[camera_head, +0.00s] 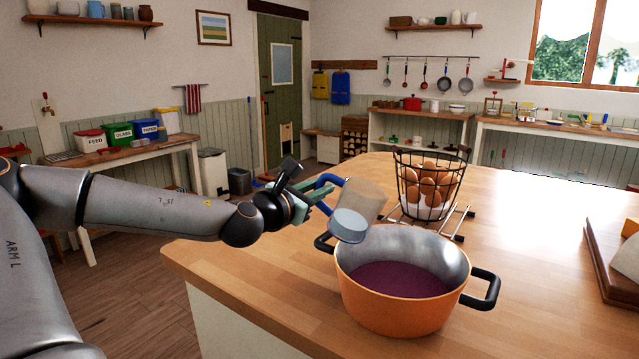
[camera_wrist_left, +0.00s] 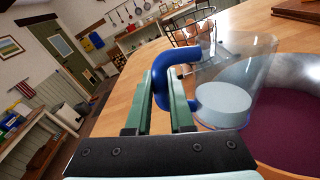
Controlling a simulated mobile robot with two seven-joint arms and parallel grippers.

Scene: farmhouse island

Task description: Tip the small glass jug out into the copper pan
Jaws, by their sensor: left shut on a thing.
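The jug is tilted, held above the left rim of the copper pan (camera_head: 395,305). The pan stands on the wooden island, with black side handles and dark purple contents that also show in the left wrist view (camera_wrist_left: 285,130). My right gripper is not in view.
A black wire basket of brown eggs (camera_head: 428,190) stands on a metal rack behind the pan. A wooden board (camera_head: 612,265) with a yellow block lies at the right edge. The island top (camera_head: 530,215) between them is clear.

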